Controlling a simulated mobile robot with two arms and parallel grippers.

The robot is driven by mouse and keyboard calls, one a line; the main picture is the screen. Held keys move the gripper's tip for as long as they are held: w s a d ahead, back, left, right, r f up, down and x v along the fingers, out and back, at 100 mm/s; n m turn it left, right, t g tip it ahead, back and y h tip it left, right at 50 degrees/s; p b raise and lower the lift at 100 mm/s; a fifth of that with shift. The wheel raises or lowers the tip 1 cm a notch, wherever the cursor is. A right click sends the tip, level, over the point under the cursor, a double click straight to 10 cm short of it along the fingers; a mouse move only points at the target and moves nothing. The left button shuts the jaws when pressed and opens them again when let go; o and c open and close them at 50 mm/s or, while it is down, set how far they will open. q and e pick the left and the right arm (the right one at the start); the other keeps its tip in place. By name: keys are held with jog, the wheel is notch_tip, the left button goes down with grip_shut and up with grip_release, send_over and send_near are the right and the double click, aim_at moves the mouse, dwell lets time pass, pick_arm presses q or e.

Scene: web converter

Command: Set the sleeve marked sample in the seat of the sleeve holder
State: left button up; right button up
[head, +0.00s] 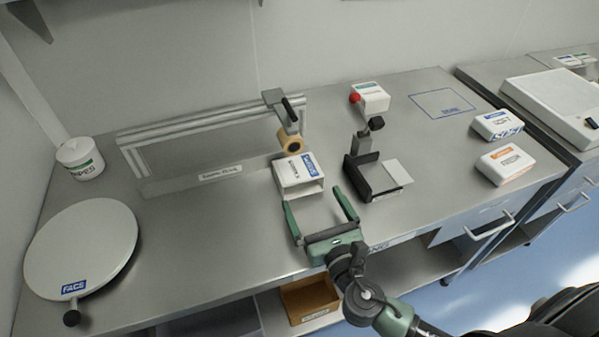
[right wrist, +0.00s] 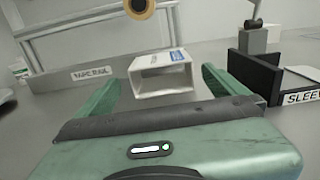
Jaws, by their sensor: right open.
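A white sleeve (head: 290,174) with a blue label lies on the steel bench, its open end facing me; its small print is hard to read. It also shows in the right wrist view (right wrist: 163,64), between and beyond the fingers. The black sleeve holder (head: 360,182) stands to its right, with a pale plate at its side and no sleeve in it. Its label, partly cut off, shows in the right wrist view (right wrist: 250,78). My right gripper (head: 314,198) is open and empty, just short of the sleeve with its fingers pointing at it. My left gripper is not in view.
A rail frame (head: 215,130) with a tan roll (head: 290,144) stands behind the sleeve. A round disc marked FACE (head: 80,245) and a tub (head: 80,160) are at left. Two cartons (head: 497,125) (head: 505,165) lie at right. A box with a red button (head: 372,97) stands behind the holder.

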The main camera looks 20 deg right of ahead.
aim_at(298, 176)
jog(key=shift+w+a+r, duration=0.1)
jog(key=shift+w+r, duration=0.1)
jog(key=shift+w, duration=0.4)
jog(key=w+p, duration=0.1)
jog(key=w, duration=0.2)
jog(key=shift+w+p, duration=0.35)
jog(key=shift+w+f, duration=0.15)
jog(key=shift+w, duration=0.25)
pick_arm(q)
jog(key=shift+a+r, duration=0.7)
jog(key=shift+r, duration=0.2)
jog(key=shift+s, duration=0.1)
pick_arm(e)
jog(key=shift+s, duration=0.1)
jog(key=shift+c, duration=0.3)
jog(key=c, duration=1.1)
